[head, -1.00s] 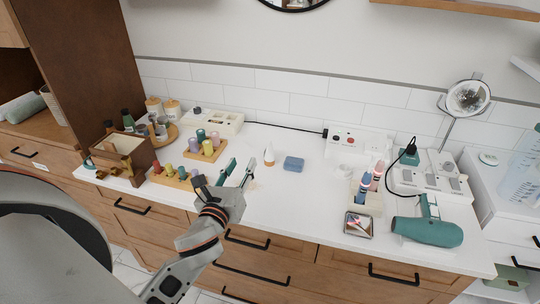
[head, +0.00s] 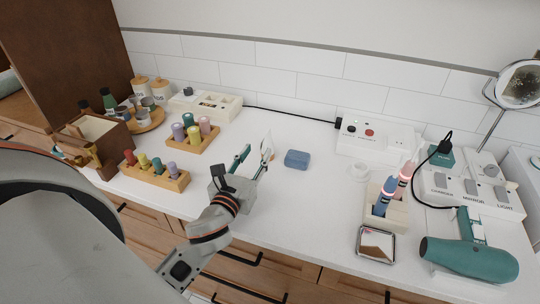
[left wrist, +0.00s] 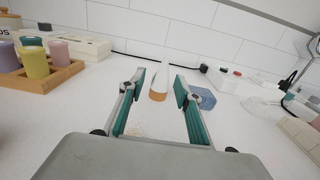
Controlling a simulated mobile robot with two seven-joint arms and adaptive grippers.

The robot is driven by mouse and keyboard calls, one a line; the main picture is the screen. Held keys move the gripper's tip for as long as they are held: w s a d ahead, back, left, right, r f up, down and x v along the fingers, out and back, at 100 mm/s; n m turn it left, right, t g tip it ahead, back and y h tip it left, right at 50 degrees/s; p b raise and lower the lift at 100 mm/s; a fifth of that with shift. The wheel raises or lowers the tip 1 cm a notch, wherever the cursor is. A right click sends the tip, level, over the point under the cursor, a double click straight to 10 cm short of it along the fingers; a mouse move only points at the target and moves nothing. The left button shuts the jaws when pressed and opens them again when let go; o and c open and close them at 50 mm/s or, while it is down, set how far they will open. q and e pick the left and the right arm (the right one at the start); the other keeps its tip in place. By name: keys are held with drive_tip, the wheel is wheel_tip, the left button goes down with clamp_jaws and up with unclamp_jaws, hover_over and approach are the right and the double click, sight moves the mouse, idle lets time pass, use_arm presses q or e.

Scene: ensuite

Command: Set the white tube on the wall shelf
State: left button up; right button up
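The white tube (head: 267,145) stands upright on the white counter, its orange cap down. In the left wrist view the tube (left wrist: 163,76) shows ahead, in the gap between my fingers. My left gripper (head: 256,156) is open, low over the counter, its teal fingers pointing at the tube. In the left wrist view the gripper (left wrist: 158,88) has nothing held between its fingers, and the tube looks just beyond or at the fingertips; I cannot tell if they touch. In the head view a finger partly covers the tube. The wall shelf is out of view now. My right gripper is not in view.
A blue block (head: 297,159) lies just right of the tube. Wooden peg racks (head: 158,176) stand left of the gripper. A toothbrush holder (head: 391,209), a small tray (head: 375,244) and a teal hair dryer (head: 468,260) are at the right. The counter's middle is clear.

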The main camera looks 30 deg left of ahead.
sight(265, 143)
use_arm(q)
drive_tip(key=shift+w+a+r, duration=0.15)
drive_tip(key=shift+w, duration=0.4)
drive_tip(key=x, duration=0.6)
drive_tip(key=shift+w+d, duration=0.35)
drive_tip(key=shift+w, duration=0.05)
clamp_jaws()
